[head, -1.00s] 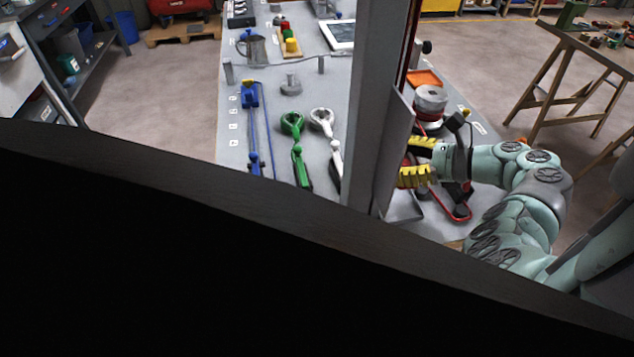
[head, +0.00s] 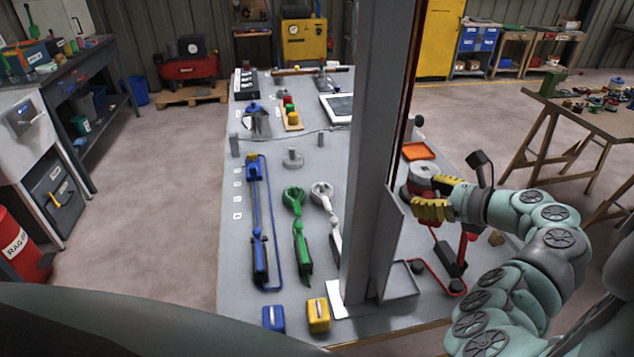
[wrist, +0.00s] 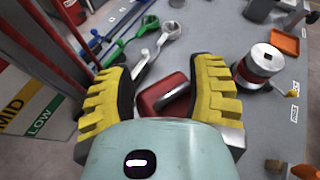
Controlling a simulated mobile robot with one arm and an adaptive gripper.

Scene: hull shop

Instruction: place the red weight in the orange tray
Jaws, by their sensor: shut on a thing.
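The red weight (wrist: 164,95) is a red block with a pale grey top bar, between my gripper's two yellow ridged fingers in the wrist view. My gripper (head: 432,201) is shut on it above the table's right side, just right of the grey post. The orange tray (head: 418,151) is flat and lies at the table's right edge, beyond my gripper. It also shows at the upper right of the wrist view (wrist: 286,43), apart from the weight, and looks empty.
A red-and-grey spool-like object (head: 424,172) stands between my gripper and the tray. The tall grey post (head: 376,170) rises close left of my gripper. Blue (head: 273,318) and yellow (head: 318,315) weights sit at the table's front. Green (head: 298,230) and white tools lie left of the post.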

